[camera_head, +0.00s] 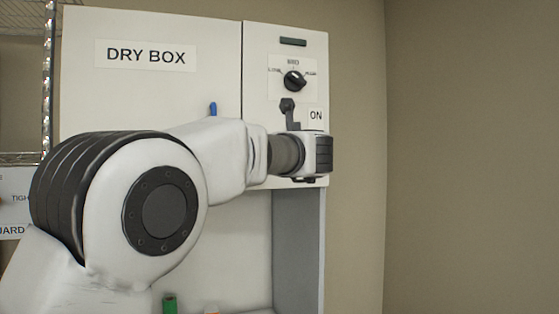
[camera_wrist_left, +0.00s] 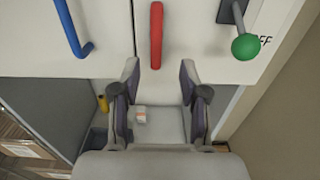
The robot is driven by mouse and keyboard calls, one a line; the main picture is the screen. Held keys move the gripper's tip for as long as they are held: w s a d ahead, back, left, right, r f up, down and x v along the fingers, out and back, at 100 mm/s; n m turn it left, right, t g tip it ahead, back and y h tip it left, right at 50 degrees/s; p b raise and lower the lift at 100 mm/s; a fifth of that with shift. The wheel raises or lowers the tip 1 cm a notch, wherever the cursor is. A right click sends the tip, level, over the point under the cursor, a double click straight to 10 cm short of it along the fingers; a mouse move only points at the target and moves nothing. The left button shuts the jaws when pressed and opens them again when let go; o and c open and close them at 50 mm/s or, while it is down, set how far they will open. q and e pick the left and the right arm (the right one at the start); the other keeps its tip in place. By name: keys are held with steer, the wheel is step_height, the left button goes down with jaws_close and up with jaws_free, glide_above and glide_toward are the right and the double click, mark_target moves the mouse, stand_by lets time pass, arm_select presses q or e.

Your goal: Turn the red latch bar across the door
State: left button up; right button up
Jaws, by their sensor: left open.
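The red latch bar (camera_wrist_left: 156,36) stands upright in the left wrist view, along the seam between the door (camera_wrist_left: 105,28) and the side panel. In the head view my arm hides it. My left gripper (camera_wrist_left: 159,70) is open and empty. The bar's lower end shows in line between its fingertips; I cannot tell whether they touch it. In the head view the gripper (camera_head: 318,155) is in front of the lower side panel, its fingers mostly hidden. The door also shows in the head view (camera_head: 150,95), marked DRY BOX. My right gripper is not in view.
A blue handle (camera_wrist_left: 72,28) is left of the bar. A lever with a green knob (camera_wrist_left: 245,47) is right of it. A black rotary knob (camera_head: 294,81) is above. Below is an open bay holding a small white item (camera_wrist_left: 140,115) and a yellow cylinder (camera_wrist_left: 103,103).

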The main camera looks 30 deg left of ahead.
arm_select(q)
steer(key=p+x, duration=0.4)
steer(key=x, duration=0.4)
steer(key=shift+s+a, duration=0.2)
steer(key=shift+a, duration=0.35)
steer(key=shift+w+d, duration=0.15)
steer(key=shift+w, duration=0.05)
jaws_close()
